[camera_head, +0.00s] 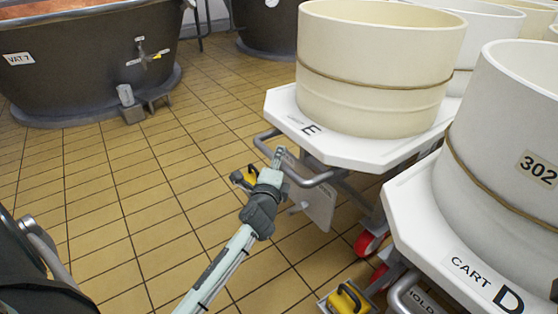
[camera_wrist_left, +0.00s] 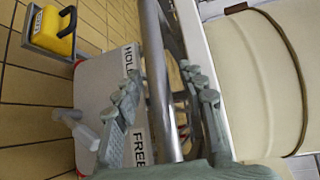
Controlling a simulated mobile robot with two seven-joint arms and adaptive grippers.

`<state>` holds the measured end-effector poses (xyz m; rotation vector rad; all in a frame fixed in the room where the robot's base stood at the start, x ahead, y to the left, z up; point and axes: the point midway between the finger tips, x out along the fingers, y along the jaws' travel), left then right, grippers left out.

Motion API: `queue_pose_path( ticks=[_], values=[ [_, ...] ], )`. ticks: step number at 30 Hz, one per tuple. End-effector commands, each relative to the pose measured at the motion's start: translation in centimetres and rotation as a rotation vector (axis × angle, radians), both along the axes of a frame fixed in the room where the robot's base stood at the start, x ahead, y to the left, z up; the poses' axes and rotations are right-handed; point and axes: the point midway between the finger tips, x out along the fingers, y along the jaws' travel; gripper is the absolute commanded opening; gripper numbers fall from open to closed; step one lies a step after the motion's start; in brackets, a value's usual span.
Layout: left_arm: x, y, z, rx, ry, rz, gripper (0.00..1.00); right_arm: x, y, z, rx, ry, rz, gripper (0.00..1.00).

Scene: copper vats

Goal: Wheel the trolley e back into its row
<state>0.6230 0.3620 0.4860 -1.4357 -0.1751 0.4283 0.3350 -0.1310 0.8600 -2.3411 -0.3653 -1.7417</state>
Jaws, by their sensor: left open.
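Trolley E (camera_head: 282,108) has a white eight-sided top marked "E" and carries a cream tub (camera_head: 380,70). It stands right of centre in the head view, a little out to the left of cart D. Its grey tube handle (camera_head: 320,181) sticks out at its near left side. My left gripper (camera_head: 279,157) is at this handle. In the left wrist view the handle bar (camera_wrist_left: 158,80) runs between the two open fingers (camera_wrist_left: 163,82); contact is unclear. A plate (camera_wrist_left: 90,95) lettered "HOLD" and "FREE" hangs below, with a yellow block (camera_wrist_left: 52,32) beside it. My right gripper is not in view.
Cart D (camera_head: 425,215) stands close at the right with a white tub marked 302 (camera_head: 500,150). More tubs stand behind. A dark vat 7 (camera_head: 80,65) is at the far left. The tiled floor (camera_head: 130,190) between is clear.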

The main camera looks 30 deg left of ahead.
Motion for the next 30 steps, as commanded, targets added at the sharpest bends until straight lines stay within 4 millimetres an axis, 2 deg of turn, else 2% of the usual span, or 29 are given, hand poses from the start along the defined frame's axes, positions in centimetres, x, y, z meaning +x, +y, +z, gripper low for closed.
queue_pose_path(
  ticks=[9, 15, 21, 30],
  values=[
    [-5.8, -2.5, 0.7, -0.002, 0.002, 0.000, 0.41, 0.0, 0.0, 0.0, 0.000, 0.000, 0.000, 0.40],
    [-9.0, -3.9, 1.3, -0.003, 0.001, -0.001, 0.41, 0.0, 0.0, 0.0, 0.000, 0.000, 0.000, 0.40],
    [-10.3, -4.5, 1.6, -0.001, 0.000, -0.002, 0.41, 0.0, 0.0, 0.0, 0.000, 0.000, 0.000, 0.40],
    [-10.4, -4.5, 1.6, -0.001, -0.001, -0.002, 0.41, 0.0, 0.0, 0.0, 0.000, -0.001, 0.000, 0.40]
  ],
)
